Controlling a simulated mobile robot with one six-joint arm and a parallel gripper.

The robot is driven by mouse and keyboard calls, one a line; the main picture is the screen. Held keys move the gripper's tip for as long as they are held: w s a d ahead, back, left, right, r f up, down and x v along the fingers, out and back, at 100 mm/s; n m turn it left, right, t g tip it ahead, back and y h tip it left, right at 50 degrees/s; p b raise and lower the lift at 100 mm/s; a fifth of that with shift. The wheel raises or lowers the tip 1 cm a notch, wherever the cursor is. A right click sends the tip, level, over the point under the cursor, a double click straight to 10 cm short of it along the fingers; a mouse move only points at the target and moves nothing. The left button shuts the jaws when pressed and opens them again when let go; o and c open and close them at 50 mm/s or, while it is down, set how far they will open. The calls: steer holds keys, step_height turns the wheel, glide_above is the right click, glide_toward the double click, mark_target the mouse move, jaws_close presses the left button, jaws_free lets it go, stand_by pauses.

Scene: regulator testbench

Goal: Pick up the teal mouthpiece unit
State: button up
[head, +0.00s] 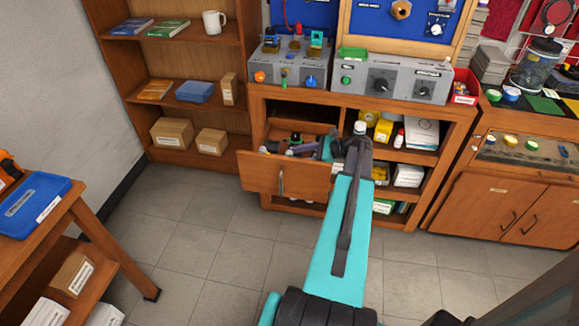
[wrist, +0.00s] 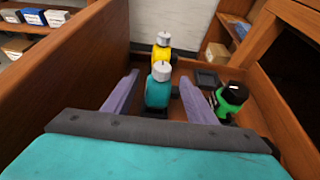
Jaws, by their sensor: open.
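The teal mouthpiece unit (wrist: 158,94) stands upright in the open drawer (head: 262,172), with a silver cap on top. In the wrist view it sits between the two grey-purple fingers of my gripper (wrist: 159,80). In the head view my gripper (head: 308,148) reaches into the drawer from the right, and I cannot make out the teal unit clearly there.
A yellow unit (wrist: 161,55) with a silver cap stands just behind the teal one. A green and black unit (wrist: 231,97) is to the right, near a small dark block (wrist: 207,79). Wooden drawer walls (wrist: 85,55) enclose them closely. A bench cabinet (head: 455,125) surrounds the drawer.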

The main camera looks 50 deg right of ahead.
jaws_close()
steer(key=shift+r, duration=0.15)
step_height(320, 180, up, 10)
steer(key=shift+b, duration=0.35)
stand_by(0.6)
stand_by(0.5)
